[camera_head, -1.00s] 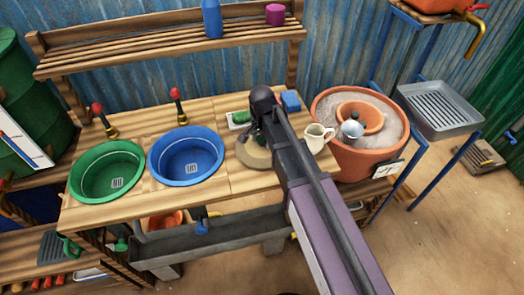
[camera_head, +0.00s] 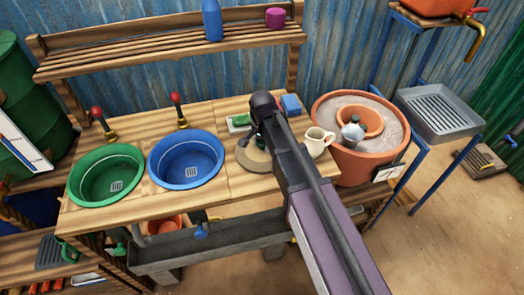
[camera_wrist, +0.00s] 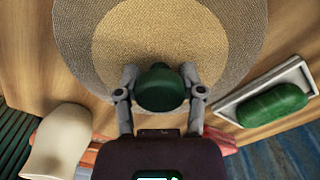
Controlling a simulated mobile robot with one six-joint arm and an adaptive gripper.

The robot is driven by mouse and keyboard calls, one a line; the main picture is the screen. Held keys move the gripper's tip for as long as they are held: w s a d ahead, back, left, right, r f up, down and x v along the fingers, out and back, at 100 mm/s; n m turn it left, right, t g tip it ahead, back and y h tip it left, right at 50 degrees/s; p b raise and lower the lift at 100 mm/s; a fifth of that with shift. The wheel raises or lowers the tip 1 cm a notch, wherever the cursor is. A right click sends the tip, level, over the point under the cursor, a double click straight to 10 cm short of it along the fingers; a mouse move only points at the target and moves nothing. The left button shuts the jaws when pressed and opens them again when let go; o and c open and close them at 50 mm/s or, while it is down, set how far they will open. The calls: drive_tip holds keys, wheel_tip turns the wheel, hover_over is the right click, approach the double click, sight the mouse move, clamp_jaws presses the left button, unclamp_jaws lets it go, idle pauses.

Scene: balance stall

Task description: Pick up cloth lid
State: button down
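The cloth lid (camera_head: 252,158) is a round woven beige disc with a green knob (camera_wrist: 160,88) at its middle. It lies on the wooden bench right of the blue basin, partly hidden by my arm in the head view. In the wrist view the lid (camera_wrist: 160,35) fills the top middle, with a tan inner round and a greyer outer ring. My gripper (camera_wrist: 160,75) is over the lid, its two fingers against opposite sides of the green knob. The gripper also shows from behind in the head view (camera_head: 254,133).
A cream jug (camera_head: 316,142) stands close to my arm on the right. A green sponge in a tray (camera_wrist: 270,100) and a blue block (camera_head: 291,104) lie behind the lid. Blue (camera_head: 187,182) and green (camera_head: 106,200) basins are left. A terracotta pot (camera_head: 355,170) stands right.

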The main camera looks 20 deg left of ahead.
sight(262, 141)
drive_tip(key=shift+r, duration=0.1)
idle(0.3)
wheel_tip(262, 141, up, 3)
drive_tip(key=p, duration=0.3)
drive_tip(key=shift+r+p, duration=0.2)
drive_tip(key=shift+p, duration=0.1)
drive_tip(key=s+d, duration=0.3)
drive_tip(key=s, duration=0.4)
drive_tip(key=s+d+r+p, duration=0.1)
drive_tip(key=s+d, duration=0.3)
drive_tip(key=s, duration=0.3)
drive_tip(key=shift+s+r, duration=0.15)
drive_tip(key=shift+d, duration=0.1)
